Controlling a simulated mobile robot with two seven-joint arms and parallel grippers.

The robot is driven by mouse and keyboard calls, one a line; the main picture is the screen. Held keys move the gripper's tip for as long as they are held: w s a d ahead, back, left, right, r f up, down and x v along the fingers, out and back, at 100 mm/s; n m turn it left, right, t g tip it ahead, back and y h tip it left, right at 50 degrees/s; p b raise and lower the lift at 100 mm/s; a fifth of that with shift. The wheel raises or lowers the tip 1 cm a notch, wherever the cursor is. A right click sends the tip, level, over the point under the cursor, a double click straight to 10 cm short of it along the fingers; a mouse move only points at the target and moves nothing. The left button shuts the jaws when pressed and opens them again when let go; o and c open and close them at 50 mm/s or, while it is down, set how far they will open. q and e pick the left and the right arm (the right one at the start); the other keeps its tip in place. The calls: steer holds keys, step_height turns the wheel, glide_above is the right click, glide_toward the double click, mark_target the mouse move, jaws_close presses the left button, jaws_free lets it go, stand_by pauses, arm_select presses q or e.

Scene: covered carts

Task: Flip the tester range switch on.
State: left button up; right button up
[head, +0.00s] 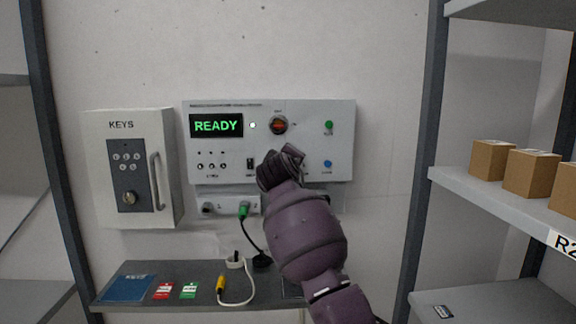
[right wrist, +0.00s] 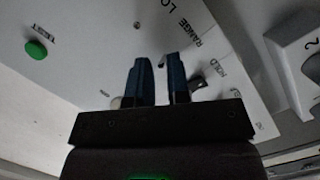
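The tester (head: 340,112) is a pale wall panel with a green READY display (head: 216,126). My right gripper (right wrist: 159,78) is close to the panel face in the right wrist view. Its two dark fingers stand apart with a narrow gap. The RANGE label (right wrist: 191,34) is just beyond the fingertips. A small dark piece (right wrist: 162,62) shows at the gap between the tips; it may be the range switch, but its position cannot be told. In the head view my right wrist covers this part of the panel and hides the fingers. My left gripper is not in view.
A small dark lever (right wrist: 197,84) sits by the HOLD label, close to one finger. A green TEST button (right wrist: 36,49) is farther left. A grey key box (head: 110,180) hangs left of the tester. A shelf (head: 190,274) with cards and cables lies below.

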steer(key=f+p+v, duration=0.1)
steer(key=v, duration=0.9)
steer(key=shift+s+r, duration=0.35)
steer(key=shift+s, duration=0.05)
steer(key=shift+a, duration=0.1)
